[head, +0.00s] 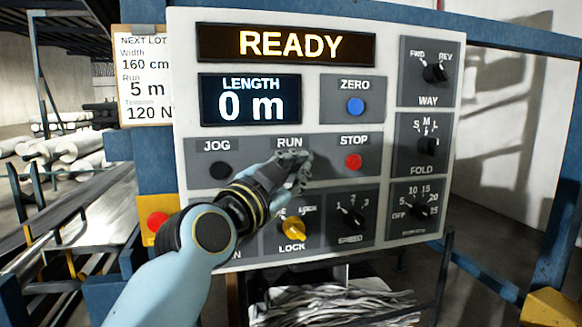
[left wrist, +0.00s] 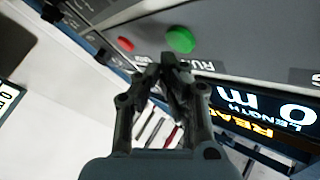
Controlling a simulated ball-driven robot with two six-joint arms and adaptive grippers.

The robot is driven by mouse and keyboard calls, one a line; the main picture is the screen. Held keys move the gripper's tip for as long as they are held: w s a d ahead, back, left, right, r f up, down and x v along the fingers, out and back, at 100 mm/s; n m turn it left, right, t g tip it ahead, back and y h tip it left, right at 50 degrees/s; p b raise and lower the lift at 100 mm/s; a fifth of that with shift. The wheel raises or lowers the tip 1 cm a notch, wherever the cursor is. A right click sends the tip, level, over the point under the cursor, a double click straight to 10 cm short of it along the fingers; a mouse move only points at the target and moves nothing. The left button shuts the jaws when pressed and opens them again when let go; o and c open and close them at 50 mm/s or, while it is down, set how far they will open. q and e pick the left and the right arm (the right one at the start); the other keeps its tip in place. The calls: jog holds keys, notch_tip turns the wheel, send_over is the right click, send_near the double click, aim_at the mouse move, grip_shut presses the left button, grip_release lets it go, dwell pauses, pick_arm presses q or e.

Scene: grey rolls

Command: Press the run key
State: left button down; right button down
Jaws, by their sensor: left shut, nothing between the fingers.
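The run key is a round green button (left wrist: 180,40) on the grey panel in the left wrist view. In the head view it is hidden behind my left gripper (head: 298,162), just below the RUN label (head: 290,142). My left gripper is shut and empty, its fingertips in front of the panel. In the left wrist view the fingertips (left wrist: 170,62) show beside the green key, near the RUN lettering; I cannot tell how far off the panel they are. The upper display (head: 287,44) reads READY and the length display (head: 250,99) reads 0 m. My right gripper is not in view.
The black JOG key (head: 221,170) lies left of my gripper, the red STOP key (head: 353,161) right. A blue ZERO key (head: 355,106) sits above STOP. A yellow lock switch (head: 293,229) and a speed knob (head: 352,216) are below. Another red button (head: 157,222) is at the left.

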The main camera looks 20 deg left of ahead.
pick_arm(q)
jog(key=shift+a, duration=0.1)
jog(key=shift+w+a, duration=0.2)
jog(key=shift+w, duration=0.15)
jog(key=shift+w+a, duration=0.2)
jog(key=shift+w, duration=0.15)
dwell(0.8)
dwell(0.3)
jog(key=shift+s+d+b, duration=0.45)
jog(key=shift+s+d, duration=0.05)
jog(key=shift+s, duration=0.2)
